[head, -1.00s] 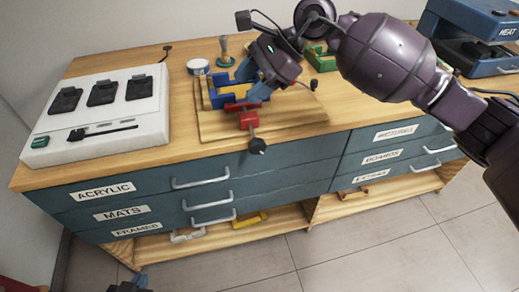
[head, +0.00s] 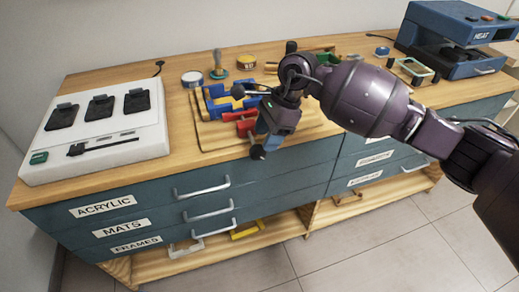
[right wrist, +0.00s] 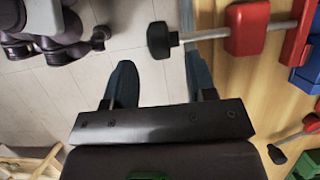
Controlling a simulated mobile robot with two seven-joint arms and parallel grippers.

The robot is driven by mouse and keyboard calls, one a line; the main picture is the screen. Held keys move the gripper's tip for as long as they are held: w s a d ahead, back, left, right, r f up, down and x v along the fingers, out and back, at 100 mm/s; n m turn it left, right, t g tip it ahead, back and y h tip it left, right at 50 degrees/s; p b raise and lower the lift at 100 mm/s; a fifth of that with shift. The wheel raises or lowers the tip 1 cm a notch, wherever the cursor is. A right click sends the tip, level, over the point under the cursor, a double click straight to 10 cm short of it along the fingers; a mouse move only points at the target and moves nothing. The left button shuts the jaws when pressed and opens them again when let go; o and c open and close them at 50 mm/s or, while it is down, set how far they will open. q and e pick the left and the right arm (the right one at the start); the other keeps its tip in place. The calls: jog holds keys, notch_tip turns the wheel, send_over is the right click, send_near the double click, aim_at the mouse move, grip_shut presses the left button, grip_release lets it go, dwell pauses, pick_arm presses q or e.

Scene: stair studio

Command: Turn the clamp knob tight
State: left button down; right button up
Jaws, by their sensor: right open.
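A red clamp (head: 246,127) is at the front edge of a wooden board on the bench, beside a blue and yellow frame. Its black knob (head: 258,152) sticks out over the bench front. In the right wrist view, the knob (right wrist: 160,40) sits on a metal rod (right wrist: 205,34) running to the red clamp body (right wrist: 248,28). My right gripper (head: 262,145) is open and close to the knob, partly hiding the clamp. In the right wrist view its fingers (right wrist: 160,75) are apart with nothing held, and the knob appears just past the tips. My left gripper is out of view.
A second red clamp with a black knob (right wrist: 277,155) shows in the right wrist view. A white panel (head: 100,125) with black pads stands left on the bench. Tins stand behind, and a blue heat press (head: 455,40) is at back right. Drawer handles (head: 205,190) protrude below.

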aim_at(259, 150)
jog(key=shift+x, duration=2.55)
jog(key=shift+f, duration=0.1)
jog(key=c, duration=0.7)
